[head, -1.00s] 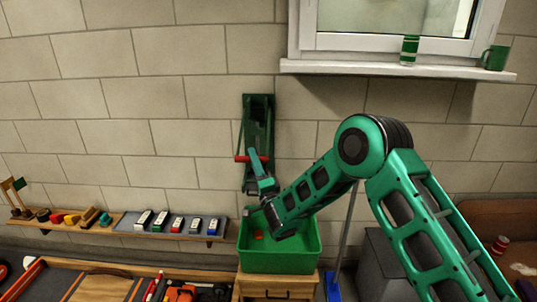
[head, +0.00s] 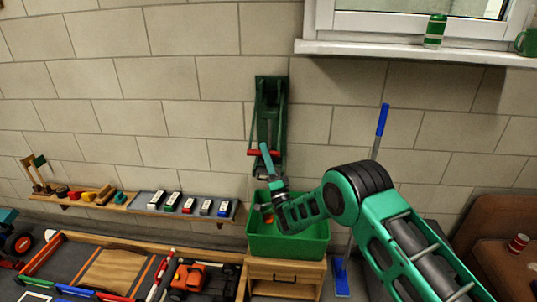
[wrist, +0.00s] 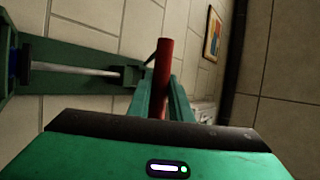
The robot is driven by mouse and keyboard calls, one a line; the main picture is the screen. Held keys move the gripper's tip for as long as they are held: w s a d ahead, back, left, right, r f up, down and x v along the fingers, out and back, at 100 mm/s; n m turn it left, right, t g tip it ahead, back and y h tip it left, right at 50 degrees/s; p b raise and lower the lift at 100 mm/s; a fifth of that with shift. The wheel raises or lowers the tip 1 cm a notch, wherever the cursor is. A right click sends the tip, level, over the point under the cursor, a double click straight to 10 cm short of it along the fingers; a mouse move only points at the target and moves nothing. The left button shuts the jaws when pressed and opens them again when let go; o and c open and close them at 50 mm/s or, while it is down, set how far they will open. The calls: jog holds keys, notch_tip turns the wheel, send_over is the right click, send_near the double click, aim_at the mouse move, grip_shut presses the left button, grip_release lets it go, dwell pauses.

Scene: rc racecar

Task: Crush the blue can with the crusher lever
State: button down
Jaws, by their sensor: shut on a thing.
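The green can crusher (head: 270,100) is fixed upright on the block wall. Its red lever handle (head: 252,152) crosses its lower part and also shows as a red bar (wrist: 163,75) in the wrist view. My gripper (head: 265,150) is shut on this handle, with the bar between its two green fingers in the wrist view (wrist: 161,100). The crusher's green frame and metal rod (wrist: 80,70) lie to the left there. A small dark blue patch (wrist: 14,62) shows at the far left edge inside the frame; I cannot tell whether it is the blue can.
A green bin (head: 290,243) stands below the crusher on a wooden cabinet (head: 285,268). A shelf (head: 145,207) with small colored items runs along the wall at left. A blue-handled broom (head: 382,120) leans at right. A green-and-white can (head: 434,30) is on the window sill.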

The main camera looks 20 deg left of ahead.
jog(key=shift+w+d+f, duration=0.1)
jog(key=shift+d+f, duration=0.05)
jog(key=shift+f, duration=0.45)
jog(key=c, duration=1.7)
grip_release()
jog(key=shift+o, duration=0.4)
jog(key=shift+r, duration=0.2)
jog(key=v, duration=1)
jog(key=shift+s+d+f, duration=0.2)
jog(key=shift+s+f, duration=0.05)
jog(key=shift+f, duration=0.05)
